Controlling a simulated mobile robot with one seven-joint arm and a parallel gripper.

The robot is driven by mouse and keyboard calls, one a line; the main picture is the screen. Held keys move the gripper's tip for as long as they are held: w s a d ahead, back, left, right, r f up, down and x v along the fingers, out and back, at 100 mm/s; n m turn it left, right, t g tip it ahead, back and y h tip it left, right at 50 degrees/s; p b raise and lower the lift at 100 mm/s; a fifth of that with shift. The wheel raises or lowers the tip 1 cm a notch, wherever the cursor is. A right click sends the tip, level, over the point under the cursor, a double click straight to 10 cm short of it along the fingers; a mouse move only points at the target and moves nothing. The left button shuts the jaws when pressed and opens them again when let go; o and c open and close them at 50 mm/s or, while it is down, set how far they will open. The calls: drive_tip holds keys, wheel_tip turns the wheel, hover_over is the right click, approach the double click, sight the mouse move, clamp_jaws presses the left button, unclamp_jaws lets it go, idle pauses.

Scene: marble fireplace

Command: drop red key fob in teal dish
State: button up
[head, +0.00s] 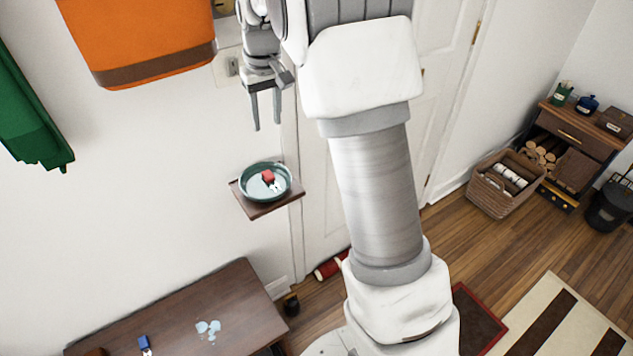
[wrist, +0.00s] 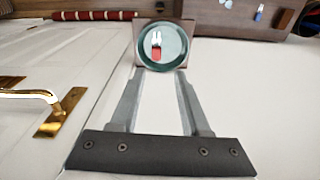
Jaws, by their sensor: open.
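The teal dish (head: 246,189) sits on a small wooden wall shelf (head: 252,210) in the head view. The red key fob (head: 268,176) lies inside the dish with its pale keys beside it. In the wrist view the dish (wrist: 142,58) is beyond my fingertips, with the red fob (wrist: 156,54) in it. My gripper (head: 265,123) is open and empty, above the dish and apart from it. The wrist view shows its two fingers (wrist: 157,75) spread with nothing between them.
A dark wooden bench (head: 215,290) stands below the shelf, with a blue fob (head: 144,342) and pale blue pieces (head: 208,330) on it. An orange bag (head: 145,40) and green cloth (head: 30,115) hang at left. A brass door handle (wrist: 60,108) is left of my gripper.

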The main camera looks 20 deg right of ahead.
drive_tip(key=s+r+t, duration=0.1)
drive_tip(key=s+r, duration=0.6)
drive_tip(key=s, duration=0.1)
drive_tip(key=s+m+t, duration=0.1)
drive_tip(key=s+t, duration=0.2)
drive_tip(key=s, duration=1.9)
drive_tip(key=shift+s+a+r+m, duration=0.15)
drive_tip(key=shift+s+r+m, duration=0.15)
drive_tip(key=shift+s+r, duration=0.1)
drive_tip(key=shift+r+p, duration=0.65)
drive_tip(key=shift+p, duration=0.05)
